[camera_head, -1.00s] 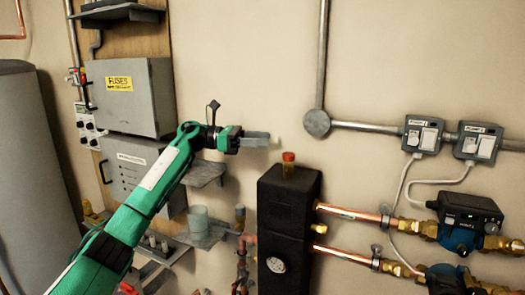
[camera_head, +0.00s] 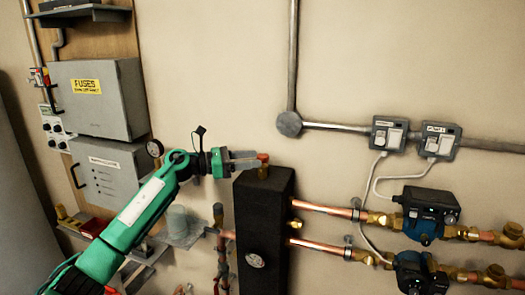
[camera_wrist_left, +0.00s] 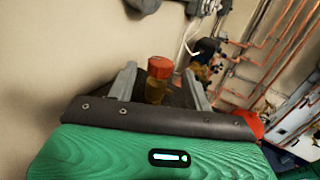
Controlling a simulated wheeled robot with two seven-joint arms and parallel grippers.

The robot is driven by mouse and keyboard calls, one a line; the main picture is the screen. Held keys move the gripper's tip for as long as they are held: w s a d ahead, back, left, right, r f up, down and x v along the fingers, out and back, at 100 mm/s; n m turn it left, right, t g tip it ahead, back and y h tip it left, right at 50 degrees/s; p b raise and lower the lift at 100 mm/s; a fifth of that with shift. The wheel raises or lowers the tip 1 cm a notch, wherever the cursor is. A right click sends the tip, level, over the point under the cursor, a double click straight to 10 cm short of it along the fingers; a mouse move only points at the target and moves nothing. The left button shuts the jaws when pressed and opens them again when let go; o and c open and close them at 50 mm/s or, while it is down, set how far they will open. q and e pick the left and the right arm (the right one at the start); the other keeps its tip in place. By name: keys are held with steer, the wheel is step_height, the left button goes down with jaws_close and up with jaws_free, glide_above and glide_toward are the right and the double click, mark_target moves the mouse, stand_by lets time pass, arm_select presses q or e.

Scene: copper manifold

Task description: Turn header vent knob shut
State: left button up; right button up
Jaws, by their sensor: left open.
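The header vent knob (camera_head: 263,158) is a small red cap on a brass fitting on top of the black insulated header (camera_head: 262,225). My left gripper (camera_head: 250,160) is level with the knob, its fingers reaching to it from the left. In the left wrist view, the red knob (camera_wrist_left: 160,67) on its brass stem stands between the two open grey fingers of the gripper (camera_wrist_left: 160,85), with a gap on each side. In the head view, a finger partly overlaps the fitting. My right gripper is in neither view.
Copper pipes (camera_head: 325,208) with brass valves and blue-black pumps (camera_head: 428,212) run right of the header. A grey fuse box (camera_head: 97,100) and a shelf holding a cup (camera_head: 182,222) are at left.

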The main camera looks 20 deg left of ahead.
mark_target(263, 155)
arm_select(q)
steer(key=shift+p+x, duration=0.6)
steer(key=shift+x, duration=1.45)
steer(key=c, duration=1)
steer(key=shift+o, duration=0.3)
steer(key=shift+f+b, duration=0.2)
steer(key=shift+b, duration=0.25)
steer(key=m+g+h+b, duration=0.1)
steer(key=g+b, duration=0.1)
steer(key=b, duration=0.1)
steer(key=m+g+b, duration=0.2)
steer(key=g+b, duration=0.1)
steer(key=b, duration=0.1)
steer(key=shift+h, duration=0.4)
steer(key=shift+r+m+g+b, duration=0.1)
steer(key=shift+m+g+b, duration=0.6)
steer(key=shift+g, duration=0.1)
steer(key=shift+r, duration=0.1)
steer(key=o, duration=0.9)
